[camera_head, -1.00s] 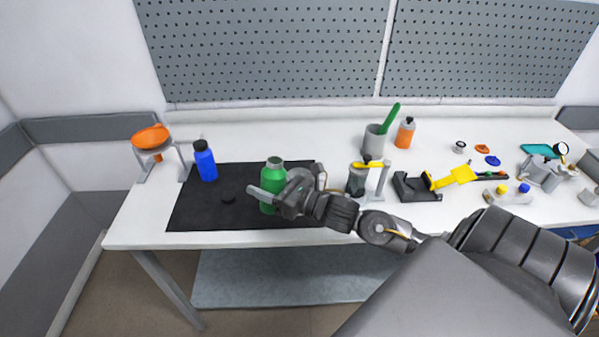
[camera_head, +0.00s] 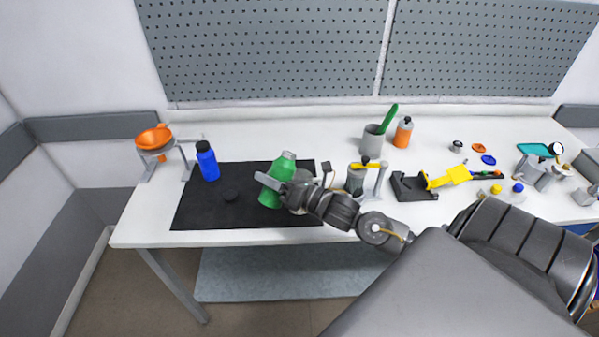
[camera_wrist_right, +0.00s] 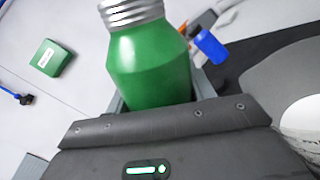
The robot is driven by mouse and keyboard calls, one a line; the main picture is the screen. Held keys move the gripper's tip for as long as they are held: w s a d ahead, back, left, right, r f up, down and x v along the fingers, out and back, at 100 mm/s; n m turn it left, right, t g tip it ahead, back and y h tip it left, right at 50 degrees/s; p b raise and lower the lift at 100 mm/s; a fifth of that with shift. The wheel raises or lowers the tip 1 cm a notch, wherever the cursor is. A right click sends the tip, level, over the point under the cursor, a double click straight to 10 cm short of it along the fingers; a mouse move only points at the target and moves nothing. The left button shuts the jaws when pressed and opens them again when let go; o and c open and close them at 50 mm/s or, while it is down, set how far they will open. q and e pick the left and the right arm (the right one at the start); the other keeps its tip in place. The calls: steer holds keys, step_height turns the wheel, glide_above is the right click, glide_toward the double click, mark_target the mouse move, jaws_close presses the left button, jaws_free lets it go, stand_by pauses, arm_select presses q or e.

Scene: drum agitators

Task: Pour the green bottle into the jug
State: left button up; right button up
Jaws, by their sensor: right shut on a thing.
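My right gripper (camera_head: 268,183) is shut around the bottle's body above the black mat. I see no liquid flowing. My left gripper is out of view.
A grey cup (camera_head: 372,141), an orange bottle (camera_head: 404,132) and tools are to the right.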

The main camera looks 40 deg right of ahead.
steer(key=shift+w+a+f+m, duration=0.1)
steer(key=shift+f+m, duration=0.05)
steer(key=shift+m, duration=0.35)
steer(key=shift+f, duration=0.1)
steer(key=shift+a+m, duration=0.1)
steer(key=shift+m, duration=0.2)
